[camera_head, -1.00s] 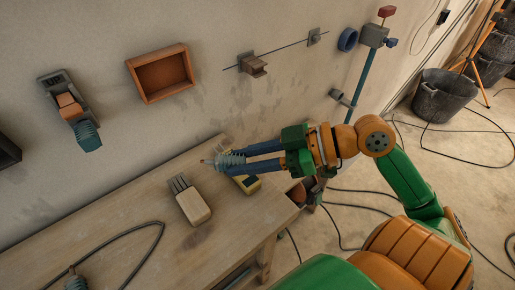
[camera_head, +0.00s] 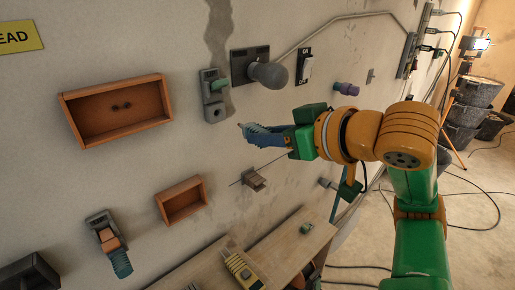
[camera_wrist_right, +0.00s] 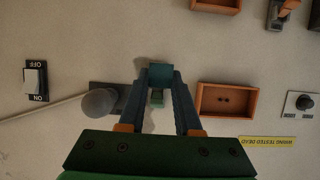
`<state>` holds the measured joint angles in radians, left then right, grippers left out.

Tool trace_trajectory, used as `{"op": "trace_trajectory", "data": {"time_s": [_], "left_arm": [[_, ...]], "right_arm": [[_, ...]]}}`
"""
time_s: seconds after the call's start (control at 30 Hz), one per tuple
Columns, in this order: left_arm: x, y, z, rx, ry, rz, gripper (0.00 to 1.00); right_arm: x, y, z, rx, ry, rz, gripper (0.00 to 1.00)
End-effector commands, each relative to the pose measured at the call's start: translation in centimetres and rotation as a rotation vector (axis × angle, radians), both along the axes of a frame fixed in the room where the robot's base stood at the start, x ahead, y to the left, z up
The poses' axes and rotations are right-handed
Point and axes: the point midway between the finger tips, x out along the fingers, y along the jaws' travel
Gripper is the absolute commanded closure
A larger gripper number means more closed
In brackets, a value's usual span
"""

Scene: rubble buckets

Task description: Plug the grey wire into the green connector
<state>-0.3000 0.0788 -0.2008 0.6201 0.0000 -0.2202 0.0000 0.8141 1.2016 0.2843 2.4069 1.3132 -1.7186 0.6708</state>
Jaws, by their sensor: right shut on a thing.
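The green connector (camera_head: 218,85) sits on a grey wall plate, between a large orange box and a round grey knob. My right gripper (camera_head: 262,139) is shut on a ribbed blue-grey plug (camera_head: 256,128) with a small tip pointing left. It is in front of the wall, below and to the right of the connector, apart from it in the picture. In the right wrist view a teal block (camera_wrist_right: 160,74) sits at the fingertips. I cannot make out a wire trailing from the plug. My left gripper is not in view.
On the wall are the orange box (camera_head: 120,107), the grey knob (camera_head: 268,74) with a conduit, a switch (camera_head: 304,67), and a smaller orange box (camera_head: 183,199). A wooden bench (camera_head: 290,238) with a yellow device (camera_head: 243,270) stands below.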

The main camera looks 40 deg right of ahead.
Motion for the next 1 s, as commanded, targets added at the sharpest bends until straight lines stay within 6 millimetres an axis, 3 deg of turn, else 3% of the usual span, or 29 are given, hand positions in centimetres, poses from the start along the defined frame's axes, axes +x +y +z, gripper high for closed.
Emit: {"op": "trace_trajectory", "data": {"time_s": [0.23, 0.5, 0.7, 1.0], "left_arm": [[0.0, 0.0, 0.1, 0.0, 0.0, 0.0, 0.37], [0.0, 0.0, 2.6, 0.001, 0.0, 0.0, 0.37], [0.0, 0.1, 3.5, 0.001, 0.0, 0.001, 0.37], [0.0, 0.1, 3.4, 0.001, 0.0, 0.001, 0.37]], "right_arm": [[0.1, 0.0, 0.1, 0.0, -0.002, 0.0, 1.0], [3.6, 0.4, 0.5, 0.003, 0.0, 0.003, 1.0], [5.2, 0.5, 0.2, 0.002, -0.003, 0.002, 1.0], [5.5, 0.5, 0.0, 0.0, -0.005, 0.002, 1.0]]}}
